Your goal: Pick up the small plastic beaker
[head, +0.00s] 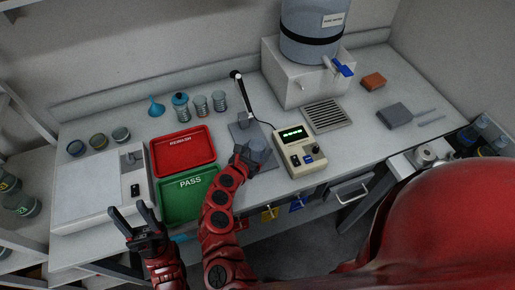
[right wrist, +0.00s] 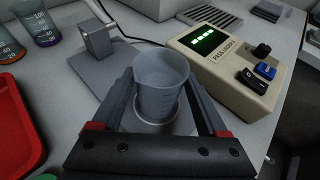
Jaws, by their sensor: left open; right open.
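The small plastic beaker (right wrist: 161,80) is clear, with faint markings, and stands upright on a round plate of the grey stand in the right wrist view. It also shows in the head view (head: 258,145), partly hidden by my right gripper. My right gripper (right wrist: 160,88) is open, with one finger on each side of the beaker; I cannot tell whether they touch it.
A meter (head: 300,150) with a lit green display stands right of the beaker. The stand's post (right wrist: 98,38) is behind it. A red tray (head: 183,150) and green PASS tray (head: 190,196) lie left. Several beakers stand farther back. A water tank (head: 312,35) is behind.

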